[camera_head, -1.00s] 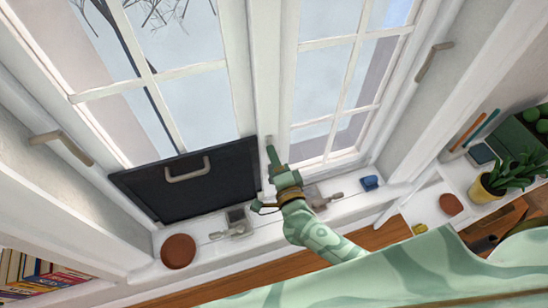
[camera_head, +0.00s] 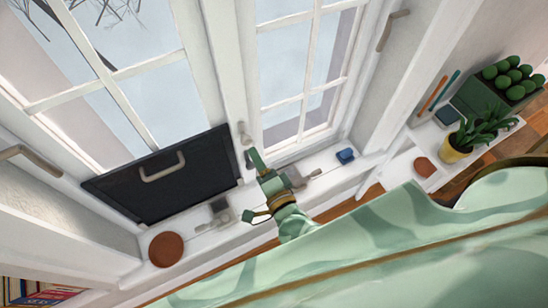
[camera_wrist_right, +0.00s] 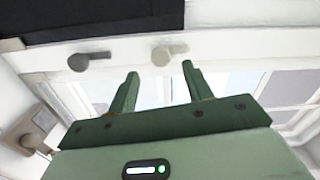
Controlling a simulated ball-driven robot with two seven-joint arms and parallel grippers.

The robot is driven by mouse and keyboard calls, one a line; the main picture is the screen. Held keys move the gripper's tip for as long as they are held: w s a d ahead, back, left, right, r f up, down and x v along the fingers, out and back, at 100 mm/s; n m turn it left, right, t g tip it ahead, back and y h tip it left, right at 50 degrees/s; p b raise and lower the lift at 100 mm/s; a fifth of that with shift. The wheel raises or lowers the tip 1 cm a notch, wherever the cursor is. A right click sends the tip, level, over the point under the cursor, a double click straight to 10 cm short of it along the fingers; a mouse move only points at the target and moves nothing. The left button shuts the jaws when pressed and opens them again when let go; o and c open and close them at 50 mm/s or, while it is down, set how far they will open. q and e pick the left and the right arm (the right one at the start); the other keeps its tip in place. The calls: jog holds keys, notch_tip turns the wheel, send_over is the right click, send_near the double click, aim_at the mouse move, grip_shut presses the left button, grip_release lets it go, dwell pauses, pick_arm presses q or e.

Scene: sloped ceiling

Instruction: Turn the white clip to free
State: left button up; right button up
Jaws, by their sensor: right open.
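A small white clip (camera_head: 243,133) sits on the white post between the window panes, just above my right gripper in the head view. In the right wrist view the white clip (camera_wrist_right: 168,52) lies just beyond the space between my fingertips. A grey clip (camera_wrist_right: 88,61) is to its left, beyond the left finger. My right gripper (camera_wrist_right: 160,68) is open, with nothing visible between its fingers. In the head view my right gripper (camera_head: 254,157) is seen partly edge-on near the foot of the post. My left gripper is not in view.
A black panel with a handle (camera_head: 160,195) leans against the left window. A potted plant (camera_head: 457,145) and a green crate (camera_head: 480,100) stand at right.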

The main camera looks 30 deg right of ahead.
jog(key=s, duration=1)
jog(key=shift+d, duration=0.2)
